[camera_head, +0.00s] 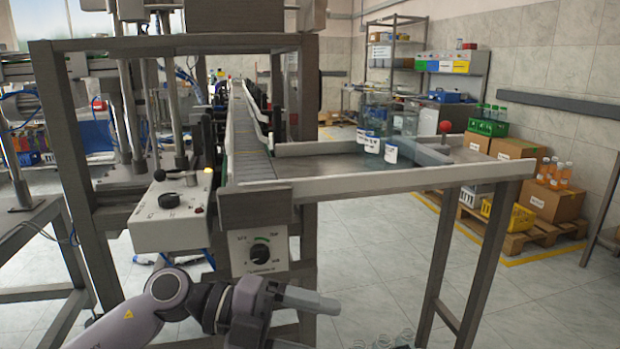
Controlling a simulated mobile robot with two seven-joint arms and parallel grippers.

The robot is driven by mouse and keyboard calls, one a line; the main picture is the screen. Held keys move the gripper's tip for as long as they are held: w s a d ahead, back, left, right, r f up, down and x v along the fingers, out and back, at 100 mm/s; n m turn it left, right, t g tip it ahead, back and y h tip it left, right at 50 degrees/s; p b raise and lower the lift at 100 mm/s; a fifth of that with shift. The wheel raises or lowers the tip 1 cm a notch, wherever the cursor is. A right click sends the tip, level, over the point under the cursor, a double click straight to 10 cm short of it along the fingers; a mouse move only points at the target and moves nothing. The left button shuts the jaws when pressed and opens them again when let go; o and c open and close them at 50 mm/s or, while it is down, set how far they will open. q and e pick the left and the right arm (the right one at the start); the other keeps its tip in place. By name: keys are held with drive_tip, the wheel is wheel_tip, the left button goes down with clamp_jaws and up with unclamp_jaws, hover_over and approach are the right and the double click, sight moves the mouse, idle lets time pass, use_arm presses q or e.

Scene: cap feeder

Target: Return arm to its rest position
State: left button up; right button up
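My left arm (165,303) reaches in from the bottom left, low in front of the feeder. My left gripper (308,322) points to the right, below the dial panel (261,251). Its upper finger is clear to see and its lower finger is partly cut off by the bottom edge. The fingers look spread apart with nothing between them. My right arm and gripper are not in view.
The control box (172,215) and conveyor (248,140) stand just above my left arm. A metal table (340,162) holds clear bottles (371,142) with blue-and-white labels. More clear bottles (404,339) show at the bottom edge. Open floor lies under the table.

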use_arm(q)
drive_tip(key=w+a+f+n+t+y, duration=0.1)
drive_tip(key=a+f+n+t+y, duration=0.35)
drive_tip(key=n+t, duration=0.7)
drive_tip(key=a+f+n+t+y, duration=0.2)
drive_tip(key=a+f+n+t, duration=0.5)
drive_tip(key=n, duration=0.7)
drive_tip(key=s+a+f+n+g+y, duration=0.3)
drive_tip(key=s+a+f, duration=0.1)
drive_tip(key=s+f, duration=0.4)
drive_tip(key=s+a+f+n+g+y, duration=0.35)
drive_tip(key=s+f, duration=0.35)
drive_tip(key=f, duration=0.4)
wheel_tip(320, 180, up, 12)
drive_tip(key=a+p, duration=0.1)
drive_tip(key=p, duration=1.2)
drive_tip(key=shift+a+y+p, duration=0.25)
drive_tip(key=shift+y+p, duration=0.05)
drive_tip(key=shift+p, duration=0.1)
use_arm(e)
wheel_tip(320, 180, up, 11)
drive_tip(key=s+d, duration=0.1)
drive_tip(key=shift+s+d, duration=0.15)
use_arm(q)
drive_tip(key=shift+f, duration=0.15)
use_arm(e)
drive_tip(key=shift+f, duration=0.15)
